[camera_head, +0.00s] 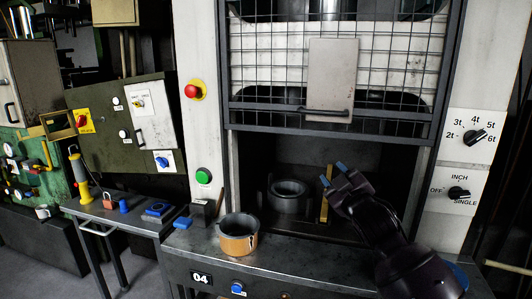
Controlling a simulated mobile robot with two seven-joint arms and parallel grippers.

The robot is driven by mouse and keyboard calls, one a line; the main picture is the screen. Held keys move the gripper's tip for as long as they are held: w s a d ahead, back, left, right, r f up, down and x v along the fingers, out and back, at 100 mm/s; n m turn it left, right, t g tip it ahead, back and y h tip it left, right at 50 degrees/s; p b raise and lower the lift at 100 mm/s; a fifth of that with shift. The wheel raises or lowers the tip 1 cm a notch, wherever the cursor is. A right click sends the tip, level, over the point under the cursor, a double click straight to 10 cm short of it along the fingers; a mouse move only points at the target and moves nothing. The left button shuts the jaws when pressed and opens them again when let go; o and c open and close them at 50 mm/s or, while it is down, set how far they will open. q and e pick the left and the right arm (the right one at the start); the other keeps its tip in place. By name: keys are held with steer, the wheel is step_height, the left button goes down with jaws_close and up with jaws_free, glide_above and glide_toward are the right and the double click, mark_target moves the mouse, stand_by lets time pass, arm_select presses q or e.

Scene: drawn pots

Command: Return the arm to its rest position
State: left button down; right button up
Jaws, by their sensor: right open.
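My right gripper (334,176) is open and empty, with blue-tipped fingers, in front of the press opening. My right arm comes in from the lower right. A copper-coloured pot (238,240) stands upright on the front ledge of the press, left of my gripper and apart from it. A dark ring-shaped die (289,202) sits inside the press opening, just left of my gripper. My left gripper does not show.
A mesh guard (375,71) with a light plate and handle hangs raised above the opening. A yellow upright bar (325,200) stands behind my fingers. A side table (110,215) with small items is at the left. Dials (474,137) are on the right column.

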steer(key=s+d+f+m+g+h, duration=0.1)
steer(key=s+d+f+m+g, duration=0.2)
steer(key=s+f, duration=0.65)
steer(key=s+d+f+m+h, duration=0.2)
steer(key=s+d+f+m, duration=0.3)
steer(key=f, duration=0.8)
steer(key=s+d+f+m+g+h, duration=0.1)
steer(key=s+f+g, duration=0.1)
steer(key=s+f, duration=0.6)
steer(key=s+d+f+m+g+h, duration=0.1)
steer(key=s+f+g, duration=0.1)
steer(key=s+f, duration=0.7)
steer(key=s, duration=0.6)
steer(key=shift+d+f+g, duration=0.15)
steer(key=shift+d+g, duration=0.25)
